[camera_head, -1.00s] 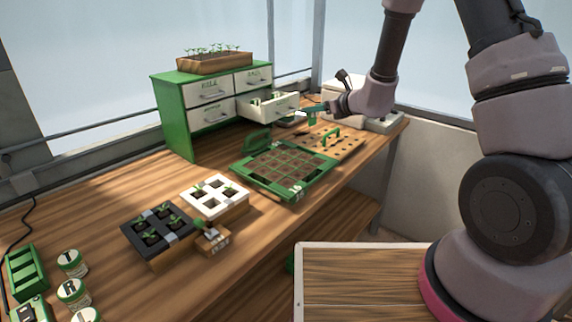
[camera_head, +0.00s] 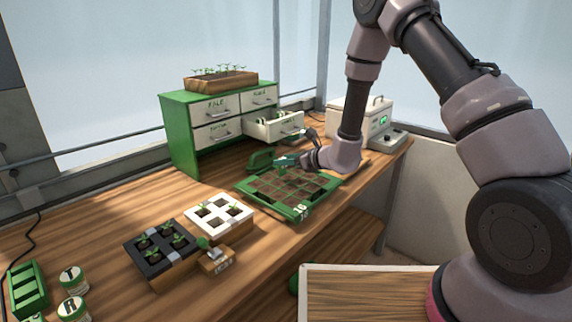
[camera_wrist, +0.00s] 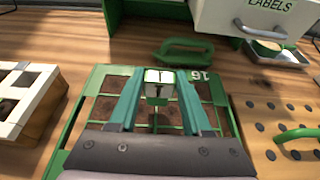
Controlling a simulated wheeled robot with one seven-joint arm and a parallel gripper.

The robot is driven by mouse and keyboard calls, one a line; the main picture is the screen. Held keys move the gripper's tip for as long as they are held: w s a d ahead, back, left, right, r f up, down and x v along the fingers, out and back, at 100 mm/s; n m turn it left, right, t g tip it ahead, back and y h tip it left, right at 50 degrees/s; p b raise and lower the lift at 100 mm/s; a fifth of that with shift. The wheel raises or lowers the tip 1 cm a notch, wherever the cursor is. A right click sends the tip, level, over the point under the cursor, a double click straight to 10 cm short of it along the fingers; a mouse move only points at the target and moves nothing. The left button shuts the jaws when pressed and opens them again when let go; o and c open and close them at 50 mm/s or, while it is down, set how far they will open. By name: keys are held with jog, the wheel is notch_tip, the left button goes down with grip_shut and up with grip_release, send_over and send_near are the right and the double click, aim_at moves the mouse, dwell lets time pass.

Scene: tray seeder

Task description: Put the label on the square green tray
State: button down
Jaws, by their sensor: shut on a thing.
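The square green tray (camera_head: 262,204) lies flat on the wooden bench, with brown soil cells under a green grid and a white 16 at one corner. It also fills the lower middle of the wrist view (camera_wrist: 72,121). My gripper (camera_head: 283,162) is over the far part of the tray. In the wrist view its teal fingers (camera_wrist: 159,84) are shut on a small pale, green-edged piece, which I take to be the label (camera_wrist: 159,76). The fingers hide part of the tray, and I cannot tell whether the label touches it.
A drawer marked LABELS (camera_wrist: 251,16) stands open in the green cabinet (camera_head: 178,137). A green handled tool (camera_wrist: 183,50) lies just beyond the tray. A pegboard with holes (camera_wrist: 286,117) is to the right; white (camera_head: 222,210) and black (camera_head: 148,243) seedling trays are to the left.

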jog(key=shift+f, duration=0.65)
jog(key=shift+f, duration=0.1)
jog(key=shift+c, duration=1.8)
grip_release()
